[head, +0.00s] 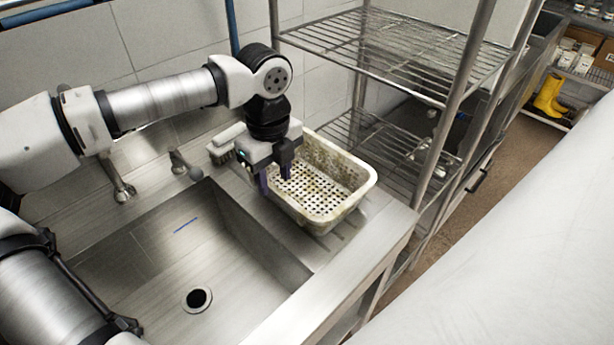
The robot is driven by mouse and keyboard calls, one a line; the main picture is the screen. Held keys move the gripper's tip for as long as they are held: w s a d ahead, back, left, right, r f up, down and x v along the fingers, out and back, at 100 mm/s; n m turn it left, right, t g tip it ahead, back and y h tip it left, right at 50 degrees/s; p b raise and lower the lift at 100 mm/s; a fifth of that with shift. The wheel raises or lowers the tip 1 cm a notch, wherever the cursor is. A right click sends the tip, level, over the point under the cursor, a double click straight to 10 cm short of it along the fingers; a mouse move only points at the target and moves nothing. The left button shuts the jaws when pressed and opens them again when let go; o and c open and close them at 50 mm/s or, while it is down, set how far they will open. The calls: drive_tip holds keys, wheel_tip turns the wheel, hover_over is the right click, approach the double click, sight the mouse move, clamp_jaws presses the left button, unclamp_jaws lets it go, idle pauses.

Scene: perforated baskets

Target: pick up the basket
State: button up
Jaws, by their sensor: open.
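A white perforated basket (345,213) with dirty-looking walls stands upright on the steel counter, right of the sink. My gripper (274,185) points down at the basket's left side, with its two dark fingers apart. The right finger appears over the basket's inside and the left finger over its left rim or just outside it. I cannot tell whether either finger touches the wall. Part of the basket's left and far side is hidden behind my gripper. The basket looks empty.
A steel sink (240,262) with a drain lies left of the basket. Two taps (122,192) stand at its back edge. A wire shelf rack (395,45) stands close behind and right of the basket. Yellow boots (549,97) are far right.

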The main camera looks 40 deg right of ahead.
drive_tip(key=shift+f, duration=1.15)
clamp_jaws()
